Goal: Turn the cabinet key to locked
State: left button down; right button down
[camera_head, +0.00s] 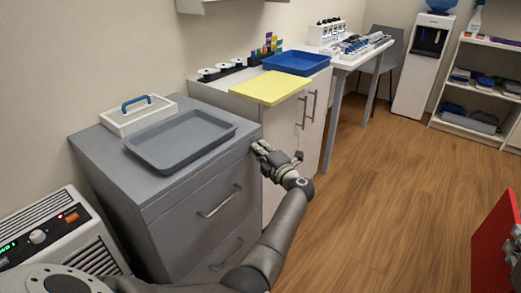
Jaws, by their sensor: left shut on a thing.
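The grey drawer cabinet (190,215) stands at the left, with two bar handles on its front. My left gripper (258,149) is at the cabinet's upper right front corner, close against it. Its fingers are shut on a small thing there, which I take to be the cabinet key. The fingers hide the key, so its turn angle and the lock face cannot be seen.
A grey tray (183,139) and a white caddy with a blue handle (134,113) sit on the cabinet. A white cabinet (284,125) stands beside it, with a yellow board (270,88) overhanging its front. A red panel (492,250) stands at right. The wooden floor between is clear.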

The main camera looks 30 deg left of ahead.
aim_at(473, 292)
pick_arm(q)
jog(key=shift+f+b, duration=0.2)
jog(key=shift+b, duration=0.15)
pick_arm(e)
jog(key=shift+f, duration=0.45)
notch_tip(473, 292, down, 15)
jog(key=b, duration=1.5)
jog(key=shift+f, duration=0.2)
pick_arm(q)
jog(key=n+g+y+b, duration=0.1)
jog(key=n+y+b, duration=0.1)
jog(key=n+b, duration=0.3)
jog(key=n+g+y+b, duration=0.2)
jog(key=n+b, duration=0.3)
jog(key=n, duration=0.2)
jog(key=f+n+g+y+b, duration=0.1)
jog(key=n+y+b, duration=0.1)
jog(key=n+b, duration=0.4)
jog(key=shift+w, duration=0.2)
jog(key=shift+r+n+g+b, duration=0.15)
jog(key=shift+n+g+b, duration=0.55)
jog(key=shift+n, duration=0.45)
jog(key=shift+r+n+g+b, duration=0.1)
jog(key=shift+n+g+b, duration=0.55)
jog(key=shift+n, duration=0.5)
pick_arm(e)
notch_tip(473, 292, down, 18)
jog(key=shift+f, duration=0.15)
pick_arm(q)
jog(key=shift+d, duration=0.1)
